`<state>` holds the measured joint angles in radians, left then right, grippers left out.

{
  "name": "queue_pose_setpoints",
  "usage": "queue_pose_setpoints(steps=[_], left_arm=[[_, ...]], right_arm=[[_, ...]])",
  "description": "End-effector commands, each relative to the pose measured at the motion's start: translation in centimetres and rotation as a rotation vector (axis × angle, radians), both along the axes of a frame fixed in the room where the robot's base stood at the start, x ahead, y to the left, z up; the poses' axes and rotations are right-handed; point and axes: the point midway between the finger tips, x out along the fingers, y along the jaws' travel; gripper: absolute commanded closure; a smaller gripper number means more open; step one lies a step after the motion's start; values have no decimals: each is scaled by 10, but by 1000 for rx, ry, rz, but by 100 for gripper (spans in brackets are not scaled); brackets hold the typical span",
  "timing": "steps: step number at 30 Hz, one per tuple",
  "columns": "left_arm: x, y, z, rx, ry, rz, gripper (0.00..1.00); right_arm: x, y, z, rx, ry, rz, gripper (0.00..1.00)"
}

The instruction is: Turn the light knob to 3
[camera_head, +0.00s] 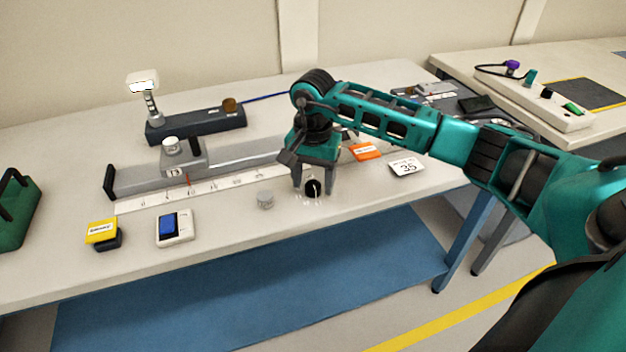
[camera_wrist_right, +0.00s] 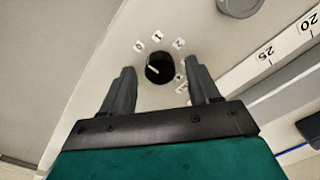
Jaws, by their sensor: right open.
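The light knob (camera_head: 313,188) is a small black dial near the table's front edge. In the right wrist view the knob (camera_wrist_right: 160,68) has a white pointer line aimed left and slightly up, nearer the 0 label (camera_wrist_right: 139,46) than the 1 label (camera_wrist_right: 157,35) or 2 label (camera_wrist_right: 179,43). Another label at its lower right is partly hidden by a finger. My right gripper (camera_head: 313,192) points down over the knob and is open; in the wrist view its fingers (camera_wrist_right: 159,82) stand on either side, apart from the knob. My left gripper is out of view.
A grey rail (camera_head: 235,157) with a scale lies behind. A blue-screened meter (camera_head: 174,228) and a yellow-topped block (camera_head: 102,233) are further left. An orange tag (camera_head: 366,152) and a "35" card (camera_head: 406,167) lie right.

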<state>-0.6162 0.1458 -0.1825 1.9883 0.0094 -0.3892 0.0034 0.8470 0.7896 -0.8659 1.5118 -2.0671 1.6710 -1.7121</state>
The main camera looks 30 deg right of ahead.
Motion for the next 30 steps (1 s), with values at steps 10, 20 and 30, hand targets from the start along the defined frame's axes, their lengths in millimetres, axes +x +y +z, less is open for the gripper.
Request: queue_pose_setpoints(steps=[10, 20, 30], left_arm=[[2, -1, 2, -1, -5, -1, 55], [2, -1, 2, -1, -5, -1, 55], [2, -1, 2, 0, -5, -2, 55]], right_arm=[[0, 0, -5, 1, -1, 0, 39], [0, 0, -5, 1, -1, 0, 70], [0, 0, -4, 1, -1, -1, 95]])
